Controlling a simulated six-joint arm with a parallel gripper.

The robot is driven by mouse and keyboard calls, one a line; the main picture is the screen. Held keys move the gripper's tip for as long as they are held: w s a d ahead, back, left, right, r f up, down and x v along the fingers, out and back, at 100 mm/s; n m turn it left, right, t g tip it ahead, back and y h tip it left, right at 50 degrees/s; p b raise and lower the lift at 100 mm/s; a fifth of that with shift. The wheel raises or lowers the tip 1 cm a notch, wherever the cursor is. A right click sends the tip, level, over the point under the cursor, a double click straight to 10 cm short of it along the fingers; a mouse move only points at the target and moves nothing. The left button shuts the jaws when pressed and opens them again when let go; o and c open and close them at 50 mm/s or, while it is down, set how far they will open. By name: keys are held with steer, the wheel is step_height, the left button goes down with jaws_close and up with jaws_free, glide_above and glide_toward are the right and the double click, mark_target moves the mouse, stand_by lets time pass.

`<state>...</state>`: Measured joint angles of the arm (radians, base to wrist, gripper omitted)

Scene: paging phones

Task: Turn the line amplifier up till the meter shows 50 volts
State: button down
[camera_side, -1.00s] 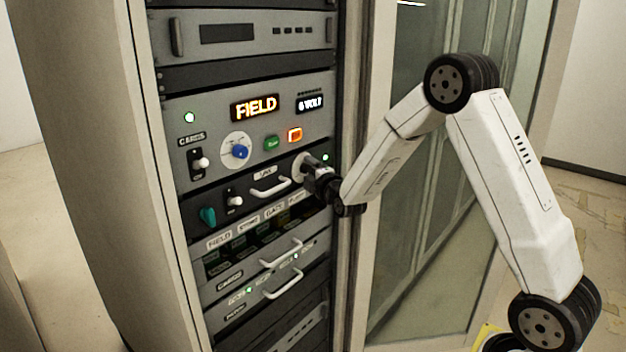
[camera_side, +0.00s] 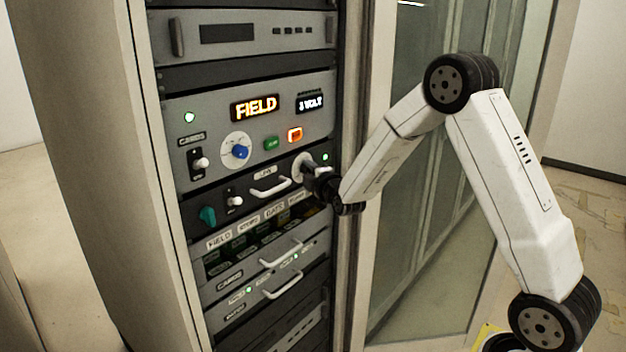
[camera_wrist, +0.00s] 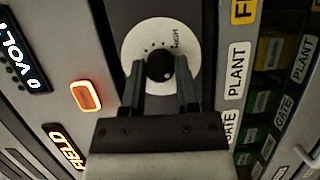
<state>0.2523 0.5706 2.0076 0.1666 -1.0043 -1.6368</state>
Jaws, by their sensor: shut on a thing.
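The line amplifier's round black knob (camera_wrist: 160,66) sits on a white dial plate with dots and the word HIGH, seen in the wrist view. My gripper (camera_wrist: 160,74) has its two fingers closed around the knob, one on each side. In the side view my gripper (camera_side: 309,174) reaches the dial plate (camera_side: 299,164) from the right and hides the knob. The meter display (camera_side: 310,102) at the panel's upper right shows a small number and VOLT. Its digit looks like 3 there and 0 in the wrist view (camera_wrist: 22,52), so I cannot read it surely.
An amber FIELD display (camera_side: 256,107), a blue selector knob (camera_side: 240,151), a green button (camera_side: 272,143) and a lit orange button (camera_side: 295,135) are on the panel above. Drawer handles (camera_side: 271,187) jut out close by. A glass door (camera_side: 430,170) stands behind my arm.

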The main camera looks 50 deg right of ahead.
steer(key=shift+m, duration=0.3)
steer(key=m+y, duration=0.4)
steer(key=m, duration=0.3)
steer(key=d+m+g+y, duration=0.1)
steer(key=m+y, duration=0.3)
steer(key=m, duration=0.3)
steer(key=m+y, duration=0.4)
steer(key=m, duration=0.2)
steer(key=shift+d+r+m, duration=0.2)
steer(key=shift+m, duration=0.2)
stand_by(1.3)
steer(key=shift+g, duration=0.3)
steer(key=shift+c, duration=1.8)
jaws_free()
steer(key=shift+s, duration=0.1)
